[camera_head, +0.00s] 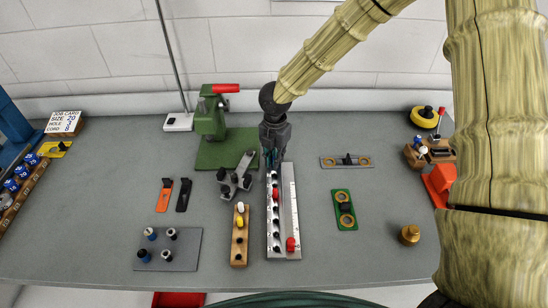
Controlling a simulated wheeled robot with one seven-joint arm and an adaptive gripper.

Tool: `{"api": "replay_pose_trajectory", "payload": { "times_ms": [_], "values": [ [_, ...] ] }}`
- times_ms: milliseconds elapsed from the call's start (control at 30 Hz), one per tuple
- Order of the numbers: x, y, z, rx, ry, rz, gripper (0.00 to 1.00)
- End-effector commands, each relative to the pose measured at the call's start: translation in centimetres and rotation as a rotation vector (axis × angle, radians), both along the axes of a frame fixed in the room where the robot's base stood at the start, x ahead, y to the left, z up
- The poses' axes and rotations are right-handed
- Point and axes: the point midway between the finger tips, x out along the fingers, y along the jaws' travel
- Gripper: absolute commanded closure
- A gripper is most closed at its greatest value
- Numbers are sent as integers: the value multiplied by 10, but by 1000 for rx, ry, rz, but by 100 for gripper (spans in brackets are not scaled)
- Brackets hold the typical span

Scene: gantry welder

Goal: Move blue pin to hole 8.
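A pale hole strip (291,205) stands on the bench below my arm, with a row of dark holes or pegs down its left side. A red pin (276,194) stands in that row; another red piece (291,245) sits at the near right end. My gripper (271,160) points down over the far end of the strip. A small teal-blue patch shows between its fingers; I cannot tell whether it is a blue pin or part of the gripper. The hole numbers are too small to read. A grey plate (185,258) at left carries several dark pegs, some blue.
A wooden block (239,255) with a white and a yellow pin stands left of the strip. A green press (211,120) with a red handle and a dark bracket (233,180) are close to my gripper. A green plate (344,210) and a brass knob (409,235) lie right.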

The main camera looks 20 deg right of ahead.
Motion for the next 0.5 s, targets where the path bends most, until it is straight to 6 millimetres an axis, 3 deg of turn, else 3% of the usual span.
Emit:
{"api": "replay_pose_trajectory", "payload": {
  "times_ms": [100, 500],
  "values": [
    [0, 0, 0, 0, 0, 0, 66],
    [1, 0, 7, 1, -1, 0, 66]
  ]
}}
